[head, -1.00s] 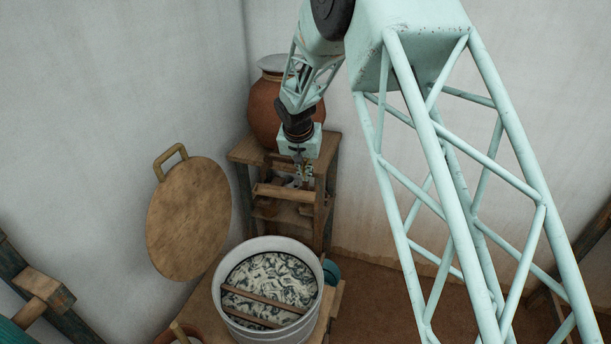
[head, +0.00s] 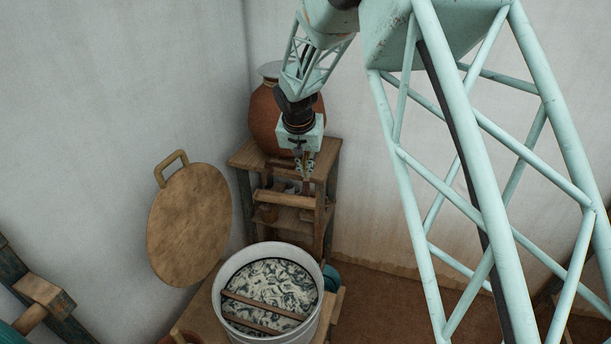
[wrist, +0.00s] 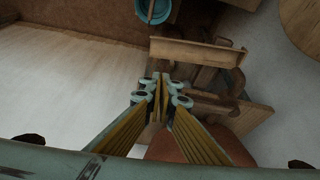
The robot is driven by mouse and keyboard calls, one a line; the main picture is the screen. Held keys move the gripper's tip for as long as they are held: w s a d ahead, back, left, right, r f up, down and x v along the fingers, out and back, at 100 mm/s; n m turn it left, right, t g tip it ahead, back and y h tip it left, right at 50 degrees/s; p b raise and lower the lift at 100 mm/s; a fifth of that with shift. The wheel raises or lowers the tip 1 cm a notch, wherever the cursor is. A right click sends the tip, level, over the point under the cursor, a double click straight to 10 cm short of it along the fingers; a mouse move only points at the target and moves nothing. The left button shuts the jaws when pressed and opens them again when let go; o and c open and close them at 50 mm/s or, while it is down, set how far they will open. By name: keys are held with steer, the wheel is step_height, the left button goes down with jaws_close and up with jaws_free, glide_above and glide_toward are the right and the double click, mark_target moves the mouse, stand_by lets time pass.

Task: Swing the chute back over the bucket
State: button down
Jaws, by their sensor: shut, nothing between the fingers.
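The chute appears to be the pale wooden trough (head: 285,198) lying crosswise at the front of the wooden stand; it also shows in the wrist view (wrist: 195,52). The bucket (head: 332,276) is teal and low, mostly hidden behind the big white vat; its open top shows in the wrist view (wrist: 153,12), beyond the trough and to its left. My gripper (head: 304,172) is shut and empty, pointing down at the stand just above and behind the trough. In the wrist view its fingertips (wrist: 164,84) are close together near the trough's left end. I cannot tell whether they touch wood.
A clay pot (head: 267,118) stands on the stand (head: 240,155) right beside my wrist. The white vat (head: 316,322) holds marbled contents and wooden slats. A round wooden lid (head: 188,225) leans at the left wall. Floor right of the stand is clear.

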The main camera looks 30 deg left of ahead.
steer(key=shift+v, duration=1.7)
steer(key=shift+d, duration=0.2)
steer(key=d+r+m, duration=0.1)
steer(key=d+r, duration=0.5)
steer(key=d, duration=0.4)
steer(key=d+r, duration=0.6)
steer(key=d, duration=0.5)
steer(key=s+d+r+m, duration=0.1)
steer(key=s+d+r, duration=0.2)
steer(key=d, duration=0.4)
steer(key=s+d+r+h, duration=0.1)
steer(key=s+d+r, duration=0.25)
steer(key=d, duration=0.45)
steer(key=s+d+r+m, duration=0.1)
steer(key=s+d+r, duration=0.2)
steer(key=d, duration=0.4)
steer(key=s+d+r, duration=0.3)
steer(key=s+d, duration=0.3)
steer(key=s, duration=0.4)
steer(key=s+d+r, duration=0.3)
steer(key=s+d, duration=0.4)
steer(key=s, duration=0.2)
steer(key=s+d+f, duration=0.1)
steer(key=s+d, duration=0.1)
steer(key=s, duration=0.7)
steer(key=s+d+f, duration=0.2)
steer(key=s+d, duration=0.1)
steer(key=s, duration=0.7)
steer(key=shift+s+d+b, duration=0.25)
steer(key=shift+b, duration=0.2)
